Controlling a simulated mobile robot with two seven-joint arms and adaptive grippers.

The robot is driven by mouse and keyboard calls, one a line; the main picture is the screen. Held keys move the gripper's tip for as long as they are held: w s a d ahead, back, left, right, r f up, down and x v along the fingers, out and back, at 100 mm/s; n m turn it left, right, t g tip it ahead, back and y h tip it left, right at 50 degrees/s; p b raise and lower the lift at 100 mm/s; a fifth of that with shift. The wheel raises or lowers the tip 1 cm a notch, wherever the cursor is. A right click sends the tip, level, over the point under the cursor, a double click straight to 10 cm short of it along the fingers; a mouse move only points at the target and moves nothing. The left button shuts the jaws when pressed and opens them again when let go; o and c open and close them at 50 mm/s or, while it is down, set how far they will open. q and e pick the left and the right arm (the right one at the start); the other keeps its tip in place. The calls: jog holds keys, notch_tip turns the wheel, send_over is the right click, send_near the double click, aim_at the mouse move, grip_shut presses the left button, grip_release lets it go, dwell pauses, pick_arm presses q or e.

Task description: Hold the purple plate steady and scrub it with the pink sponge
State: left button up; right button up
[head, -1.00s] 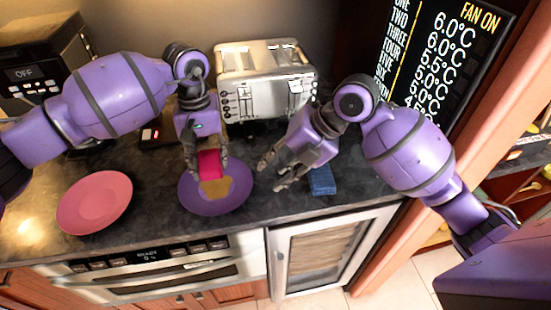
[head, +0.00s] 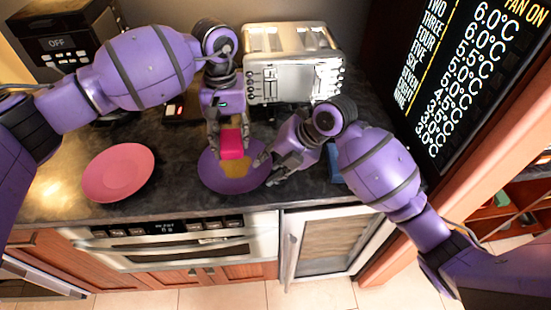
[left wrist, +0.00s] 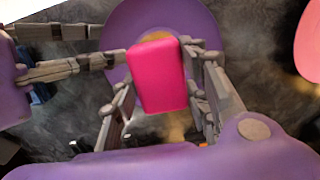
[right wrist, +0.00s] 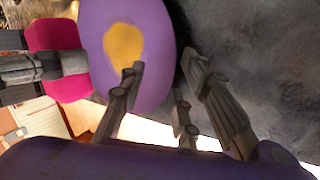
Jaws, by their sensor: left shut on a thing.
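The purple plate (head: 216,182), with a yellow patch (head: 238,169) in its middle, lies on the dark counter. My left gripper (head: 231,132) is shut on the pink sponge (head: 232,145), held over the plate; whether it touches the patch is unclear. The left wrist view shows the sponge (left wrist: 157,77) between the fingers. My right gripper (head: 268,160) is at the plate's right rim. In the right wrist view its fingers (right wrist: 165,95) are apart, one over the plate (right wrist: 152,40) and the others beyond its edge. Contact with the rim is unclear.
A pink plate (head: 118,172) lies on the counter to the left. A toaster (head: 292,65) stands behind, and a coffee machine (head: 65,40) at the back left. A blue object (head: 335,172) is partly hidden by my right arm. The counter's front edge is close to the plates.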

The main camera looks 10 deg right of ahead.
jog(key=shift+c, duration=0.3)
dwell(0.7)
dwell(0.3)
grip_shut()
